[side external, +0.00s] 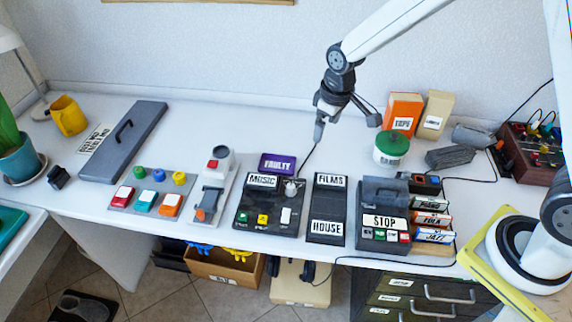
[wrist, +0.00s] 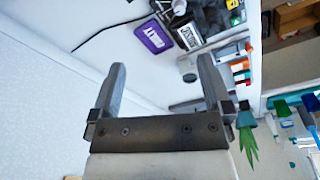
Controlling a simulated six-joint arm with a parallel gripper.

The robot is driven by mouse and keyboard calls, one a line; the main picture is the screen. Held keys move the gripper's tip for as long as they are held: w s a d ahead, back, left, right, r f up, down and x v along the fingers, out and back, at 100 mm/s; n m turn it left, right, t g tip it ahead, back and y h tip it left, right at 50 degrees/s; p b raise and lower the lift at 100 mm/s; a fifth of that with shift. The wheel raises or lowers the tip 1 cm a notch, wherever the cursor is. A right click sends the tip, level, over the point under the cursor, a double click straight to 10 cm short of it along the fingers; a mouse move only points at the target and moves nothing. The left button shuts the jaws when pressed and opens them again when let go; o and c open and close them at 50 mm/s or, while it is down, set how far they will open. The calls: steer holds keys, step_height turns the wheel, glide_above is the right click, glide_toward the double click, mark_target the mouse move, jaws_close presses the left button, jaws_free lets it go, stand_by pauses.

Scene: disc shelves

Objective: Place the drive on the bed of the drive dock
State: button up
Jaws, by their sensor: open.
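My gripper (side external: 320,128) hangs in the air above the back of the desk, left of the green-lidded tub, with its fingers apart. In the wrist view its two fingers (wrist: 162,75) are spread with nothing between them. A black unit (side external: 258,205) with a MUSIC label and coloured buttons stands mid-desk; it may be the drive dock. A black unit labelled STOP (side external: 385,222), with a grey block on top, stands farther right. I cannot tell for sure which thing is the drive or which is the dock.
A purple FAULTY plate (side external: 278,163) lies behind the MUSIC unit; it also shows in the wrist view (wrist: 153,37). A FILMS and HOUSE slab (side external: 327,209), a green-lidded tub (side external: 391,150), an orange TAPE box (side external: 403,110) and a dark block (side external: 450,157) stand right.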

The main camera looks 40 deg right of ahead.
steer(key=s+d+r+m, duration=0.1)
steer(key=s+d+m, duration=0.1)
steer(key=s, duration=0.6)
steer(key=s+d+m+t, duration=0.1)
steer(key=s+d, duration=0.2)
steer(key=s, duration=0.5)
steer(key=shift+r+m, duration=0.35)
steer(key=shift+m, duration=0.05)
